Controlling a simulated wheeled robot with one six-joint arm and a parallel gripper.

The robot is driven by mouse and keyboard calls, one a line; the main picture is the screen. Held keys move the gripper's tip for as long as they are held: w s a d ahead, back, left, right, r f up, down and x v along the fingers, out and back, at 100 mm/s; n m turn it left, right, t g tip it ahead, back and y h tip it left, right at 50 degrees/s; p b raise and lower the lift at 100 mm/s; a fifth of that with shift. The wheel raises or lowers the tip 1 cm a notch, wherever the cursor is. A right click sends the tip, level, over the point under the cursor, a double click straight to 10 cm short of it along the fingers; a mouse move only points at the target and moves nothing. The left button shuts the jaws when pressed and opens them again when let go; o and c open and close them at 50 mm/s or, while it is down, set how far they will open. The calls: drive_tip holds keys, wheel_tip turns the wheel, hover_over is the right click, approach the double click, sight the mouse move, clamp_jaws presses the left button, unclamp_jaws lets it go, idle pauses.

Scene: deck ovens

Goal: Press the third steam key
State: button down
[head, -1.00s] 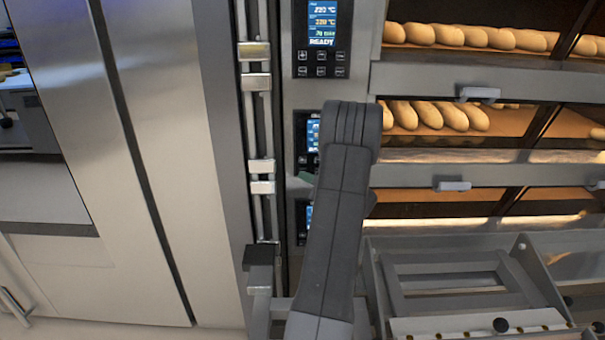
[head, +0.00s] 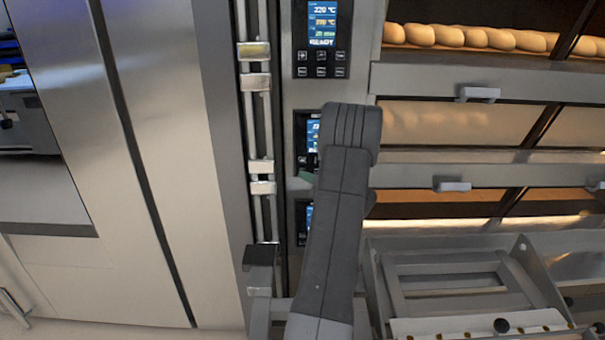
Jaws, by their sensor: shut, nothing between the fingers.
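The oven front carries a column of control panels. The top panel (head: 321,38) has a lit blue screen and two rows of small dark keys, with labels too small to read. The middle panel (head: 306,140) and the lower panel (head: 304,218) show only their left parts; my dark arm covers the rest. Most keys of these two panels are hidden, and I cannot tell which is the third steam key. My gripper is hidden behind my arm, near the middle and lower panels. Whether it touches a key cannot be seen.
Loaves (head: 470,38) lie in the top deck. The middle deck window (head: 455,122) is filled with pale haze. Door handles (head: 480,93) stick out on the right. Vertical pipes (head: 262,130) run left of the panels. A metal frame (head: 445,268) stands at lower right.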

drive_tip(key=shift+s+b, duration=0.45)
drive_tip(key=shift+s, duration=0.3)
drive_tip(key=s+b, duration=0.2)
drive_tip(key=s, duration=0.3)
idle(0.3)
drive_tip(key=shift+s+f, duration=0.1)
idle(0.3)
